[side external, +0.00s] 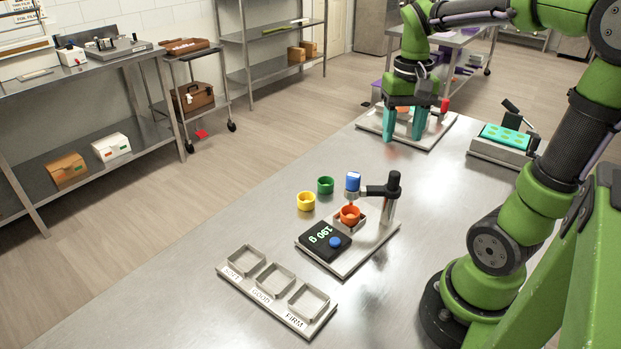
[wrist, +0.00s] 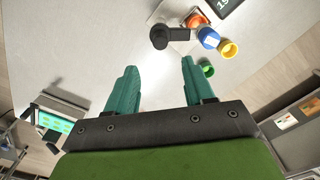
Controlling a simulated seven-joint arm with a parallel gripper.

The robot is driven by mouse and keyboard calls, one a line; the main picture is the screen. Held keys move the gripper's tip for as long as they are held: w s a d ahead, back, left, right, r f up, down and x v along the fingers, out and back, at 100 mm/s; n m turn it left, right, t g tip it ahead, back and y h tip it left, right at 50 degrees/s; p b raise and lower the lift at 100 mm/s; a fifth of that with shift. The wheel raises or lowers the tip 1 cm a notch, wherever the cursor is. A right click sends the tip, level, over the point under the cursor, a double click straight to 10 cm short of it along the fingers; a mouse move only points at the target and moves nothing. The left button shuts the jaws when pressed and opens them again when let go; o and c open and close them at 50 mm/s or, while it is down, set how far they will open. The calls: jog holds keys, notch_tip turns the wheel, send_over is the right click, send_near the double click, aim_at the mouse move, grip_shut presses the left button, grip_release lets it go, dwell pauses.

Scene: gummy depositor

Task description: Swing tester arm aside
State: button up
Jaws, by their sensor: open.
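The tester (side external: 320,262) stands on the steel table, a pale plate with a black readout and blue button. Its black arm (side external: 376,190) reaches left from an upright post, with a blue block (side external: 353,182) at its end above an orange cup (side external: 349,216). In the wrist view the black arm (wrist: 172,38) and blue block (wrist: 208,36) show at top, beyond my fingertips. My gripper (side external: 404,134) is open and empty, pointing down at the far part of the table, apart from the tester arm.
Yellow (side external: 306,201) and green (side external: 325,185) cups stand left of the tester. A three-compartment tray (side external: 268,303), labelled with GOOD and FIRM among others, lies in front. A pale device base (side external: 372,124) sits beneath my gripper; a teal mould (side external: 505,138) is to its right.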

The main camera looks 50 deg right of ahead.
aim_at(395, 173)
notch_tip(395, 173, down, 12)
jog(key=shift+r, duration=0.15)
jog(key=shift+c, duration=0.3)
grip_shut()
